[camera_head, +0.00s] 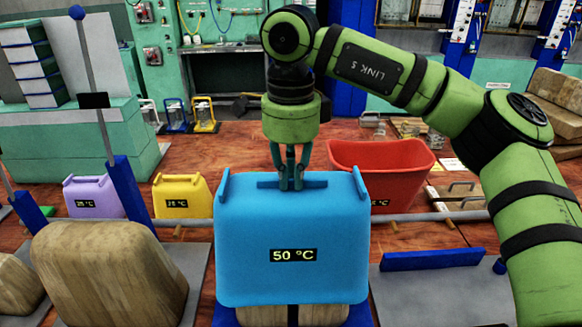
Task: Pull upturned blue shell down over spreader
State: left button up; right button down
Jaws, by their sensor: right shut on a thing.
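The blue shell (290,238), labelled 50 °C, stands in the middle of the view with its broad front towards me. My right gripper (292,183) comes down from above and is shut on the shell's top, at a darker blue bar. Below the shell's lower edge, the bottom of a pale wooden block (265,315), seemingly the spreader, shows with a dark gap in its middle. The rest of that block is hidden behind or inside the shell; I cannot tell how far the shell sits over it. My left gripper is not in view.
Another wooden block (105,275) stands on a grey plate at the left. Purple (93,197), yellow (181,197) and red (380,172) shells stand behind a grey rail (425,217). A blue lever (130,200) rises at left. A grey plate (430,298) at right is mostly bare.

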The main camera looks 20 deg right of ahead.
jog(key=shift+f+b, duration=2.25)
jog(key=shift+f, duration=1.25)
jog(key=shift+f+b, duration=0.5)
jog(key=shift+f, duration=0.1)
jog(key=c, duration=1.2)
grip_release()
notch_tip(320, 180, up, 12)
jog(key=shift+r, duration=0.1)
jog(key=shift+s, duration=0.1)
